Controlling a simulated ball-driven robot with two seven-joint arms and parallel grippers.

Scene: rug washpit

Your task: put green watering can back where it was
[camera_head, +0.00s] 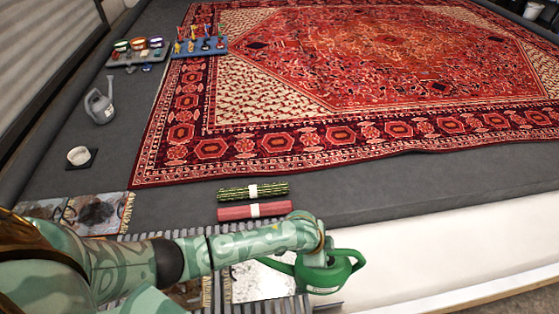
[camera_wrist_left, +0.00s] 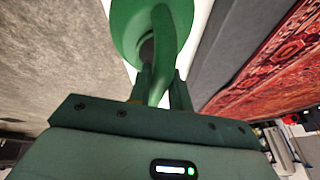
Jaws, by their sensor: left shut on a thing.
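The green watering can (camera_head: 345,272) is at the lower right of the head view, near the front edge of the grey surface. My left gripper (camera_head: 322,258) is shut on it, and the hand hides part of the can. In the left wrist view the green watering can (camera_wrist_left: 185,25) fills the top middle, with its handle between the fingers of my left gripper (camera_wrist_left: 160,90). I cannot tell whether the can touches what is below it. My right gripper is not in view.
A patterned red rug (camera_head: 370,60) covers most of the grey surface. Two rolled rugs, one green (camera_head: 236,193) and one red (camera_head: 238,211), lie near the hand. A grey watering can (camera_head: 99,104), a white bowl (camera_head: 79,156) and a blue tray (camera_head: 184,52) of small items stand left.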

